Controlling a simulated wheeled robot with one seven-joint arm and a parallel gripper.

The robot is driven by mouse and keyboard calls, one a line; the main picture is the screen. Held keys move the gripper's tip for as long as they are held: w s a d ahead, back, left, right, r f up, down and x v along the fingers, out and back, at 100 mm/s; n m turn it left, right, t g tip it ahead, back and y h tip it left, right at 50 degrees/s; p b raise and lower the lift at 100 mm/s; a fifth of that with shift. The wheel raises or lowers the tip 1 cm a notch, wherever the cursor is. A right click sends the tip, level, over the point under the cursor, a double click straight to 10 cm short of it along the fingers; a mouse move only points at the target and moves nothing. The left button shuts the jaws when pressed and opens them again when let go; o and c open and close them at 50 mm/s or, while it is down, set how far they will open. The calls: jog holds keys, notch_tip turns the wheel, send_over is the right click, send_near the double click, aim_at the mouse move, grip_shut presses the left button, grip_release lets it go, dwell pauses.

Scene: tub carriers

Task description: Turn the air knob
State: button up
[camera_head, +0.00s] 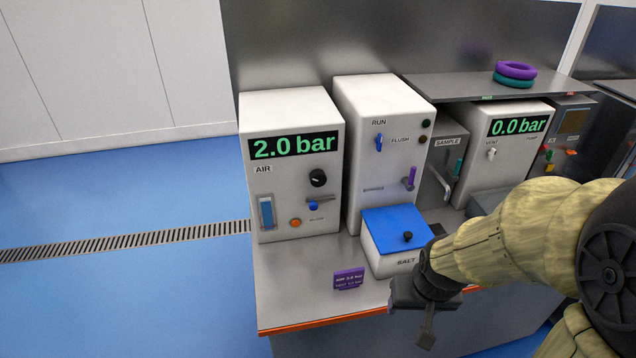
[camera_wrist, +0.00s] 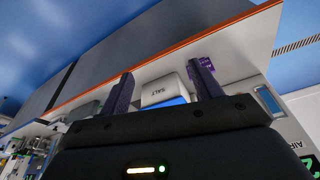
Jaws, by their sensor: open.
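The black air knob (camera_head: 318,178) sits on the front of the white AIR box (camera_head: 290,120) at the left of the bench. The box's display (camera_head: 292,146) reads 2.0 bar. My gripper (camera_head: 428,340) hangs at the bench's front edge, right of and below the knob, well apart from it. In the wrist view my gripper (camera_wrist: 165,88) shows two separated fingers with nothing held between them. The AIR box (camera_wrist: 290,130) is partly in the wrist view at the right edge, but its knob is not seen there.
A white SALT tub (camera_head: 390,262) with a blue lid stands between my gripper and the boxes. A purple sign (camera_head: 348,279) stands on the bench near the orange front edge. The RUN/FLUSH box (camera_head: 385,150) and a 0.0 bar VENT box (camera_head: 490,165) stand to the right.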

aim_at(319, 181)
jog(key=w+a+f+n+t+y+b, duration=0.1)
jog(key=w+a+f+t, duration=0.2)
jog(key=w, duration=0.4)
jog(key=w+a+t+y+b, duration=0.1)
jog(key=w+a+t+b, duration=0.1)
jog(key=w+a+t, duration=0.3)
jog(key=w+a+r+t+y+b, duration=0.2)
jog(key=w+a+r+t+y, duration=0.1)
jog(key=w+a+t, duration=0.3)
jog(key=shift+w+a+m+t+b, duration=0.3)
jog(key=shift+w+a+m+b, duration=0.1)
jog(key=shift+w+a, duration=0.65)
jog(key=shift+w+d+r, duration=0.1)
jog(key=shift+w+d, duration=0.05)
jog(key=p+x, duration=0.4)
jog(key=x, duration=1.3)
jog(key=shift+w+p, duration=0.2)
jog(key=shift+p, duration=0.1)
jog(key=c, duration=1)
